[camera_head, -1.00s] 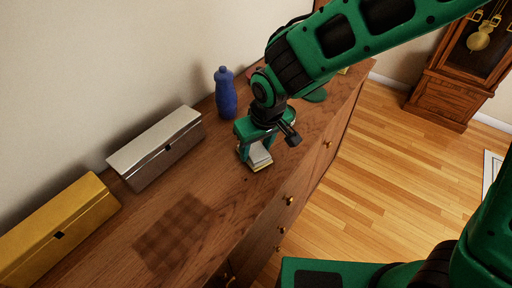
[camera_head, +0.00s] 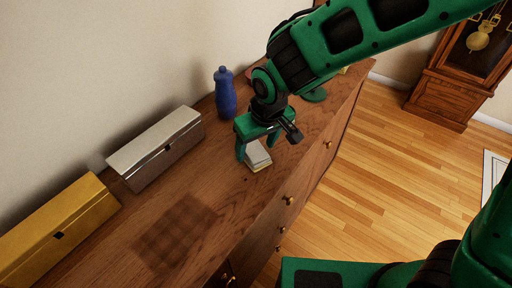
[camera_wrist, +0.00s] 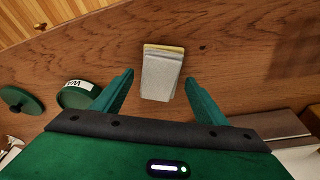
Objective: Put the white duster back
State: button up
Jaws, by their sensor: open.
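The white duster (camera_head: 257,157), a pale grey-white block with a yellowish layer along one edge, lies on the wooden dresser top. It also shows in the wrist view (camera_wrist: 162,76), beyond and between my fingertips. My gripper (camera_head: 256,146) is just above it, pointing down, with its green fingers apart. In the wrist view my gripper (camera_wrist: 159,78) is open, with a gap on each side of the duster. Part of the duster is hidden behind my gripper in the head view.
A blue bottle (camera_head: 225,92), a silver box (camera_head: 157,148) and a gold box (camera_head: 58,230) stand along the wall. A dark checked patch (camera_head: 177,234) marks the dresser top (camera_head: 215,180). A green labelled tin (camera_wrist: 76,96) and a green disc (camera_wrist: 18,99) lie nearby.

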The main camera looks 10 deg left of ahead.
jog(key=v, duration=1)
jog(key=shift+r, duration=0.25)
jog(key=shift+s, duration=0.1)
jog(key=d+r+m+h, duration=0.15)
jog(key=d+m, duration=0.55)
jog(key=d, duration=2.2)
jog(key=s+d+f+m+g, duration=0.2)
jog(key=s+d+m, duration=0.4)
jog(key=s+d, duration=0.9)
jog(key=shift+s+d+m+g, duration=0.2)
jog(key=shift+s+m+g, duration=0.1)
jog(key=shift+s+m, duration=0.1)
